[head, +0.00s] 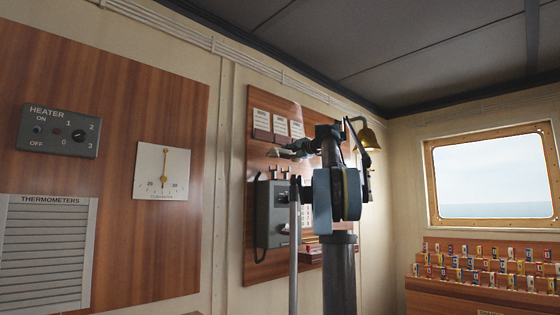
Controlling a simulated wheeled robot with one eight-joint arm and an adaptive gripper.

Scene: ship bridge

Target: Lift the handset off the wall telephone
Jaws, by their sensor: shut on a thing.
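The wall telephone (266,222) is a grey box on a wooden panel, left of my arm in the head view. Pale cradle prongs stand on its top, and a dark cord curves along its left side. My gripper (291,149) is in front of the panel, above the prongs. It is shut on the handset (281,153), which shows only as a small piece at the fingertips. A gap shows between the handset and the prongs. My arm hides the telephone's right part and much of the panel behind it.
The wooden panel (250,105) carries white label cards above the telephone. A brass bell (371,136) hangs to the right, partly behind my arm. A heater control (60,131) and a clinometer (162,171) are on the left wall. A flag rack (480,270) stands below the window.

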